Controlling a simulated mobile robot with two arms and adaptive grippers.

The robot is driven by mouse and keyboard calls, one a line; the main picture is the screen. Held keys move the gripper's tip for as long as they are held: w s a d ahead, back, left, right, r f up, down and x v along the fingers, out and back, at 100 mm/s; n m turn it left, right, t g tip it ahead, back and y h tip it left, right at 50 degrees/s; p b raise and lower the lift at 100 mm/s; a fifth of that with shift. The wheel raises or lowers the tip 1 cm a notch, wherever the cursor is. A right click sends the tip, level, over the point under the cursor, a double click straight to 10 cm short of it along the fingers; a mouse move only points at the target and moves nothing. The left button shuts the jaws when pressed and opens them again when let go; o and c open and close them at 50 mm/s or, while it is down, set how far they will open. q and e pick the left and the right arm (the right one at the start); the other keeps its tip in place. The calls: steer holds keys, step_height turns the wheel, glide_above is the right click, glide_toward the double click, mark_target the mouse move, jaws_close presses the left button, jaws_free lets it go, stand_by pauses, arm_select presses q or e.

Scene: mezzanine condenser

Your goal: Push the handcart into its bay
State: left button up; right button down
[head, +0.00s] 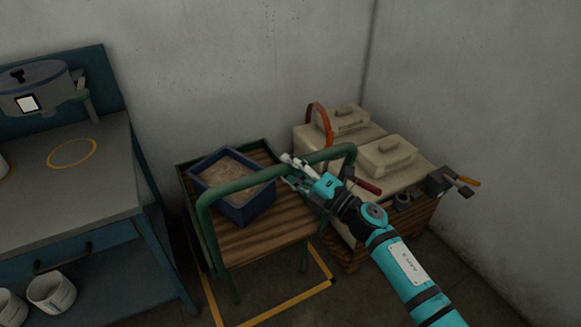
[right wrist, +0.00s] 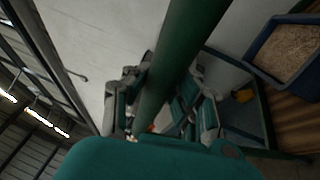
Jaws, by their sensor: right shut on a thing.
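The handcart has a wooden deck (head: 242,246), a green frame and a green tubular handle (head: 232,184). It carries a blue bin (head: 249,211) of pale grainy material, which also shows in the right wrist view (right wrist: 288,52). My right gripper (head: 300,172) is shut on the handle's top bar. In the right wrist view the green bar (right wrist: 178,60) passes between the fingers (right wrist: 160,100). Yellow floor lines (head: 290,304) mark a bay around the cart's near legs; its far end is hidden under the cart. My left gripper is not in view.
A grey-topped workbench (head: 95,180) with a blue frame stands close on the left. A wooden crate or pallet (head: 352,255) with pale containers (head: 390,158) stands close on the right. The wall (head: 230,70) is behind the cart. Some floor is clear in front.

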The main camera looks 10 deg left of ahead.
steer(key=shift+w+r, duration=0.1)
steer(key=shift+r, duration=0.05)
steer(key=c, duration=1)
jaws_free()
steer(key=shift+w, duration=0.1)
steer(key=shift+c, duration=0.2)
steer(key=v, duration=1.2)
steer(key=shift+a, duration=0.1)
